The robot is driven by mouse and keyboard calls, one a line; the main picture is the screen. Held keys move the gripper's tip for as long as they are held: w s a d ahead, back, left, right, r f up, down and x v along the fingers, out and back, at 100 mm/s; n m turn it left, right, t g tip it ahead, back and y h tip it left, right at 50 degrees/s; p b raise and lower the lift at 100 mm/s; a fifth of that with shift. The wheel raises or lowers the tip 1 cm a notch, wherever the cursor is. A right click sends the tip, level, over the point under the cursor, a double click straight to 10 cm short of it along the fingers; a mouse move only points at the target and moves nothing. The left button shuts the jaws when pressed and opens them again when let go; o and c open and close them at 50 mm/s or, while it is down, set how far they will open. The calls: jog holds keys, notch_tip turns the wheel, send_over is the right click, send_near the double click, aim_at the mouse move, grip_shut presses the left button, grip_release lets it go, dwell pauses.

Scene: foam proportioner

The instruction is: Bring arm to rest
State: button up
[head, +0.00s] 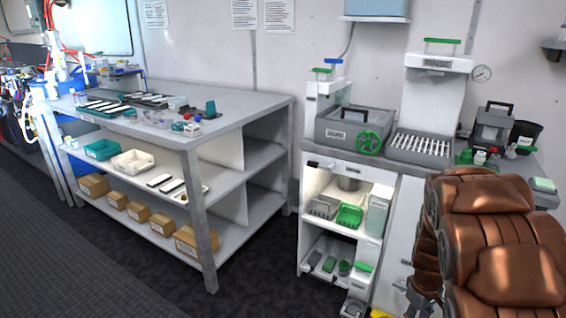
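My arm (500,235), with copper-brown rounded links, stands folded at the lower right of the head view. It hides part of the cabinet front and counter behind it. What appears to be my gripper (422,297), dark grey, shows low beside the arm's left edge, in front of the white cabinet door. It is small, partly cut off by the bottom edge and partly hidden. I cannot tell whether its fingers are open or shut, and I see no object in it.
A white cabinet (398,245) with open shelves carries a grey box (345,135) with a green handwheel (369,143) and a white-peg rack (420,146). A grey shelved workbench (255,104) with trays and cardboard boxes stands left. Dark floor (120,270) is clear in front.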

jog(key=s+a+r+m+p, duration=0.1)
jog(key=s+a+r+p, duration=0.25)
jog(key=r, duration=0.45)
jog(key=s+a+r+m+p, duration=0.1)
jog(key=s+a+r+p, duration=0.2)
jog(key=r, duration=0.4)
jog(key=s+a+r+p, duration=0.3)
jog(key=s+r, duration=0.3)
jog(key=s+a+r+m+g+p, duration=0.1)
jog(key=s+a+r+p, duration=0.2)
jog(key=s+r, duration=0.4)
jog(key=s+a+r+p, duration=0.4)
jog(key=s+r, duration=0.2)
jog(key=s, duration=0.1)
jog(key=shift+r+m+y, duration=0.2)
jog(key=shift+m+y, duration=0.1)
